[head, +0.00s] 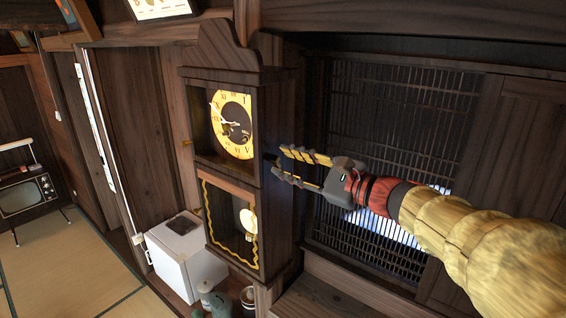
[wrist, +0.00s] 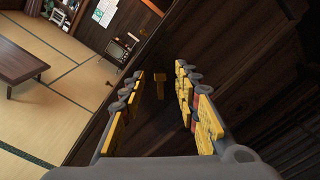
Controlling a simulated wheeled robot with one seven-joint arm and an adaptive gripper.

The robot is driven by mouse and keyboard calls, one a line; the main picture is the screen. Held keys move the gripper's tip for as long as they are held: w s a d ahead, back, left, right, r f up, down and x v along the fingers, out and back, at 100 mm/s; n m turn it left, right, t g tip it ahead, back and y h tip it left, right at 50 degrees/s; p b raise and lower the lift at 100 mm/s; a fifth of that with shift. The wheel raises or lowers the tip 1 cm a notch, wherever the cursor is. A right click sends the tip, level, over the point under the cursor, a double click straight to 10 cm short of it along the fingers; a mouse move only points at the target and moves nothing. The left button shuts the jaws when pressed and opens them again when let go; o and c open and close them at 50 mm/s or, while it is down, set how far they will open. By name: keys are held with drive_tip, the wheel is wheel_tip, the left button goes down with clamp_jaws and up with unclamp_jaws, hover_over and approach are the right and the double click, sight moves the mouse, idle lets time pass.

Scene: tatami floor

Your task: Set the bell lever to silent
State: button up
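The wall clock (head: 278,90) has a dark wooden case, a yellow and black dial (head: 232,122) and a lower window with a pendulum. My gripper (head: 275,164) is at the right side wall of the case, fingers pointing at it. In the wrist view its two yellow-padded fingers (wrist: 160,74) are apart, with nothing held. A small yellow-brown lever-like piece (wrist: 160,86) shows between and beyond the fingertips on the dark wood; it looks like the bell lever. I cannot tell its setting or whether a finger touches it. The head view does not show it clearly.
A slatted wooden lattice (head: 400,130) is behind my arm, right of the clock. An old television (head: 27,195) is at far left. A low table (wrist: 18,62) stands on the tatami.

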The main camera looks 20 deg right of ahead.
drive_tip(key=v, duration=1)
drive_tip(key=shift+s, duration=0.15)
drive_tip(key=s+f+n+g+h+b, duration=0.3)
drive_tip(key=s+f+n+b, duration=0.25)
drive_tip(key=f, duration=0.75)
drive_tip(key=s+f+n+g+h+b, duration=0.4)
drive_tip(key=s+f+n, duration=0.15)
drive_tip(key=f, duration=0.85)
drive_tip(key=s+f+n+g+h+b, duration=0.4)
drive_tip(key=s+f, duration=0.3)
drive_tip(key=f, duration=0.6)
drive_tip(key=s+a+f+n+t+b, duration=0.2)
drive_tip(key=a+f+n+b, duration=0.3)
drive_tip(key=f+b, duration=0.3)
drive_tip(key=a+b, duration=0.1)
drive_tip(key=b, duration=0.2)
drive_tip(key=shift+a+f+n+b, duration=0.2)
drive_tip(key=shift+f+n+b, duration=0.1)
drive_tip(key=shift+f+b, duration=0.1)
